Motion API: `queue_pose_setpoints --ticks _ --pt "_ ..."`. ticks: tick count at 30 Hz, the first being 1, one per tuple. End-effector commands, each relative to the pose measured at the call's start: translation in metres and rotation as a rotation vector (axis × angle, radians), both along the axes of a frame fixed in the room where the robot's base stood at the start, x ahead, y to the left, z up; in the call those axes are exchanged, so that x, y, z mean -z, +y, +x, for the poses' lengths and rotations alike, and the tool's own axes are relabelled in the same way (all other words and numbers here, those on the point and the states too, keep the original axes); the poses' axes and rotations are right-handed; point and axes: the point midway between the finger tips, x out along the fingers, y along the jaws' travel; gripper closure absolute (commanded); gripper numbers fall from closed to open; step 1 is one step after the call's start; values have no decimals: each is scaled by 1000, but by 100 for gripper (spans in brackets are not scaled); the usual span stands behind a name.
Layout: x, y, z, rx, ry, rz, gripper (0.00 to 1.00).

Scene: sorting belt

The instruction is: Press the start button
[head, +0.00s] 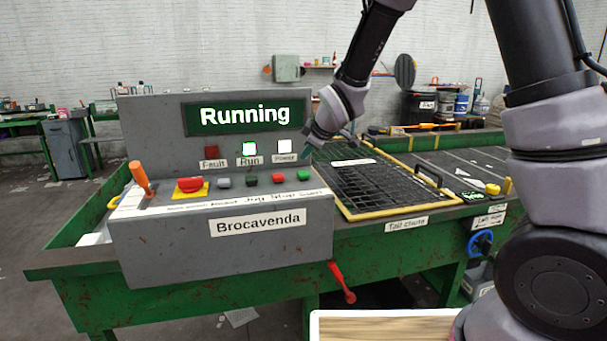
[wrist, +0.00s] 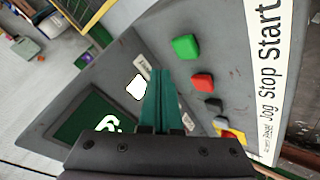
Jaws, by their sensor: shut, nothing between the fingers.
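The green start button (head: 303,175) is at the right end of the button row on the grey control panel (head: 225,245). In the wrist view the green button (wrist: 186,47) lies to the right of my fingers, nearest the printed word Start. My gripper (head: 308,154) is shut and empty. Its teal fingers (wrist: 158,88) are pressed together above the panel, near the Power lamp and apart from the button. The display (head: 243,116) reads "Running".
A red stop button (head: 278,178) sits beside the green one, then dark and grey buttons. A red mushroom button (head: 190,184) on a yellow plate and an orange lever (head: 141,176) stand further left. A yellow-edged mesh guard (head: 372,182) lies right of the panel.

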Motion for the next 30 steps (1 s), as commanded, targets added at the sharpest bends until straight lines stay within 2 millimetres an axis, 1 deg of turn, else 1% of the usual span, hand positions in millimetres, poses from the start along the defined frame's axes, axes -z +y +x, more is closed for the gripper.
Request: queue_pose_setpoints --ticks 3,9,27,30 --pt "-13 0 0 1 -2 2 100" --pt "-26 0 0 1 0 1 100" --pt "-26 0 0 1 1 0 100" --pt "-31 -7 0 21 8 12 100"
